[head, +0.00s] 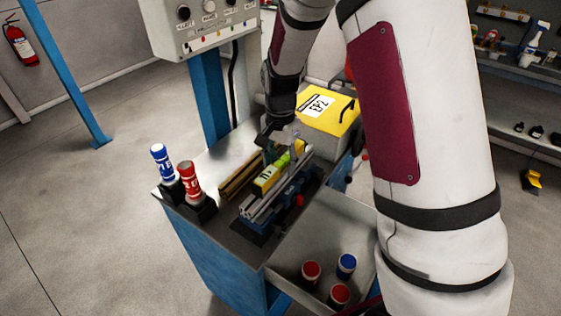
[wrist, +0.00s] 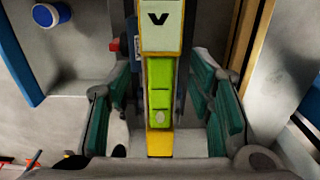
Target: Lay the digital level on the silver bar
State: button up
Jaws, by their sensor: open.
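The digital level (head: 266,179) is a long yellow body with a green middle section and a pale label. In the wrist view the level (wrist: 160,85) runs down the middle between the finger pads. My gripper (head: 277,153) is over the far half of the level. Its green-padded fingers (wrist: 163,108) are open, one on each side, with visible gaps to the level.
Brass-coloured rails (head: 240,177) lie left of the fixture. A blue can (head: 161,157) and a red can (head: 189,178) stand in dark holders at the left edge. A yellow-topped box (head: 330,105) is behind. A tray (head: 300,240) at front right holds red and blue cans.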

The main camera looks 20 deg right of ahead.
notch_tip(320, 180, up, 12)
dwell(0.4)
jog(key=shift+s, duration=0.1)
dwell(0.4)
